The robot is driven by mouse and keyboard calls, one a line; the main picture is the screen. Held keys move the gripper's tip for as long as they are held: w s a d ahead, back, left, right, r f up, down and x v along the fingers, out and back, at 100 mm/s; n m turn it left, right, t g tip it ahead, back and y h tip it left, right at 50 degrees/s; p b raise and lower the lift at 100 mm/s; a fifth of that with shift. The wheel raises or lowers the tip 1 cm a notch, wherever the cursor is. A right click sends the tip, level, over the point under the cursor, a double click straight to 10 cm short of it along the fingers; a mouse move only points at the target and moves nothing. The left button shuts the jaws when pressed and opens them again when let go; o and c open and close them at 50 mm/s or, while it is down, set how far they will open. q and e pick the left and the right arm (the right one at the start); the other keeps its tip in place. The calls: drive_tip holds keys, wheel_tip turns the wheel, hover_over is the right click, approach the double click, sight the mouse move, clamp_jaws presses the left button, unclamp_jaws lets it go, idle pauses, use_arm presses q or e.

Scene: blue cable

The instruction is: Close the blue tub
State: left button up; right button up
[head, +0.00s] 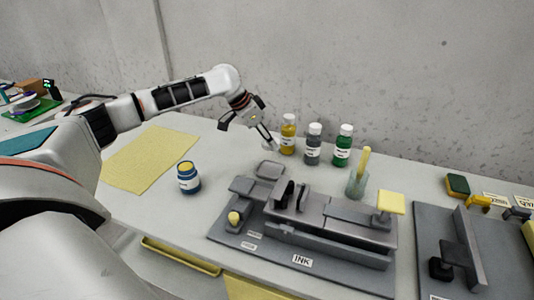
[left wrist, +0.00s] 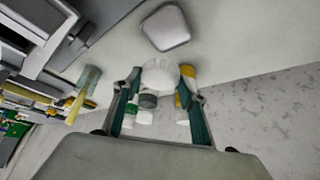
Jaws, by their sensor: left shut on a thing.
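The blue tub (head: 189,180) stands upright on the table at centre left in the head view. It has a white label and its top shows yellow with a blue rim. My left gripper (head: 250,125) is behind and to the right of the tub, clear of it. It is shut on a round white lid (left wrist: 160,74), which sits between the fingertips in the left wrist view. The tub does not show in the left wrist view. My right gripper is in neither view.
Yellow (head: 288,135), grey (head: 313,145) and green (head: 343,147) bottles with white caps stand near the wall. A small grey tray (head: 270,170) and a grey ink fixture (head: 320,220) lie in front. A yellow mat (head: 150,158) lies left of the tub.

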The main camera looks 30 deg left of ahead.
use_arm(q)
wheel_tip(320, 180, up, 8)
drive_tip(key=shift+f+p, duration=0.25)
drive_tip(key=shift+p, duration=0.4)
drive_tip(key=shift+r, duration=0.7)
drive_tip(key=shift+f, duration=0.1)
